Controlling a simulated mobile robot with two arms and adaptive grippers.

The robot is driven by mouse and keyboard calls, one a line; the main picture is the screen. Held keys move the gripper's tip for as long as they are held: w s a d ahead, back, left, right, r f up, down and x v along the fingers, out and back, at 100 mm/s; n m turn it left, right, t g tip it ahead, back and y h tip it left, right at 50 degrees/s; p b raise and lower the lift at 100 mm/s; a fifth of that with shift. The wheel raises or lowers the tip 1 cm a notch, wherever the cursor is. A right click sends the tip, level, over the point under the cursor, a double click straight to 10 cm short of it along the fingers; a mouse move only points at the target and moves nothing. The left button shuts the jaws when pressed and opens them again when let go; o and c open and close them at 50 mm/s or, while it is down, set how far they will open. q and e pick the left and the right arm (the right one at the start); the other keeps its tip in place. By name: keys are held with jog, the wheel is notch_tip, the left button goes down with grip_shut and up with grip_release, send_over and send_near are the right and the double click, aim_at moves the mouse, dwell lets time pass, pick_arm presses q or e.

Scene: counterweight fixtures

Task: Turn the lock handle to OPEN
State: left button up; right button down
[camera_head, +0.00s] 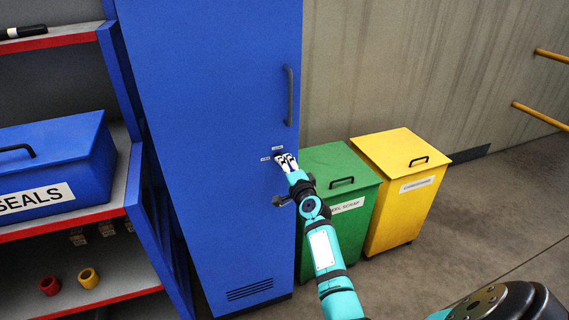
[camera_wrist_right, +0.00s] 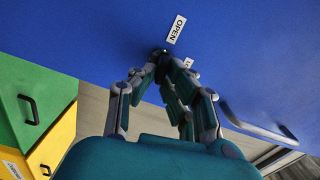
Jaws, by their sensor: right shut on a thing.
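The tall blue cabinet (camera_head: 215,120) has a small dark lock handle on its door. My right gripper (camera_head: 286,161) is at the door and shut on this lock handle, which the fingers mostly hide. In the right wrist view the fingers (camera_wrist_right: 165,75) close around the dark handle (camera_wrist_right: 160,54) against the blue door. The OPEN label (camera_wrist_right: 177,29) is beside it, and a second label (camera_wrist_right: 188,62) is partly hidden by a finger. In the head view two small white labels sit above and left of the fingertips, too small to read. My left gripper is not in view.
A fixed dark door pull (camera_head: 289,95) is above the lock. A green bin (camera_head: 340,180) and a yellow bin (camera_head: 405,190) stand right of the cabinet. Shelves with a blue SEALS box (camera_head: 60,165) are at left. The floor at right is clear.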

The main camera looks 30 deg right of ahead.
jog(key=shift+d+m, duration=0.1)
jog(key=shift+m, duration=0.6)
jog(key=c, duration=1.4)
grip_release()
jog(key=shift+f, duration=0.1)
jog(key=shift+s, duration=0.1)
jog(key=v, duration=1.2)
